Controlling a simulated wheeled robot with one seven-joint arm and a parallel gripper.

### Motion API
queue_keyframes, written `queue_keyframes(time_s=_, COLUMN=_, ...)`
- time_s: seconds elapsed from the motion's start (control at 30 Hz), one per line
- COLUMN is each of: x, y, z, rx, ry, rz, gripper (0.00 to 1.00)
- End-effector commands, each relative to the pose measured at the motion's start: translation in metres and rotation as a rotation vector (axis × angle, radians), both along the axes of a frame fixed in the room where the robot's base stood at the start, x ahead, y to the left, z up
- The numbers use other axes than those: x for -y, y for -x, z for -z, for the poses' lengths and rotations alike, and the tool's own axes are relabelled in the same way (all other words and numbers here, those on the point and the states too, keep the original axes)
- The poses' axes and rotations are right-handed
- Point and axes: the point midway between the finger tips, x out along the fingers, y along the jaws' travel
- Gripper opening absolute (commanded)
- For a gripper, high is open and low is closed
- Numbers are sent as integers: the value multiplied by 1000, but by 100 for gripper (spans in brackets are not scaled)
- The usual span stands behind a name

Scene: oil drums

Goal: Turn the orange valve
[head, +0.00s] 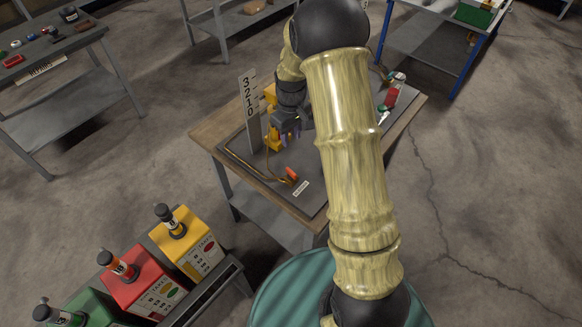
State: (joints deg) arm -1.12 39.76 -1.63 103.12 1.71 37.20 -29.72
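A small orange valve handle (291,173) sits low on the dark mat of the wooden-edged table, near its front, at the end of a thin brown pipe (243,166). A white label lies in front of it. My gripper (291,135) is above the table, behind the valve in the picture and apart from it. Its fingers are small and dark with purplish tips, so I cannot tell whether they are open. A yellow object (271,136) stands just left of my gripper, partly hidden by it. My arm hides the middle right of the table.
An upright grey scale marked 3 2 1 0 (249,110) stands left of my gripper. A red and white item (393,92) lies at the table's right end. Yellow (187,243) and red (144,282) cans stand at lower left. Concrete floor at right is clear.

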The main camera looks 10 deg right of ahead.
Motion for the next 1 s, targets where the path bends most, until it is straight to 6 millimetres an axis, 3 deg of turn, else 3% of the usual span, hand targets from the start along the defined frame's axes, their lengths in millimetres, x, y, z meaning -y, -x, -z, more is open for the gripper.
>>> queue_keyframes(time_s=0.37, x=-1, y=1, z=14, rx=-4, ry=0, rz=0, gripper=33)
queue_keyframes(time_s=1.0, x=1, y=1, z=103, rx=-4, ry=0, rz=5, gripper=33)
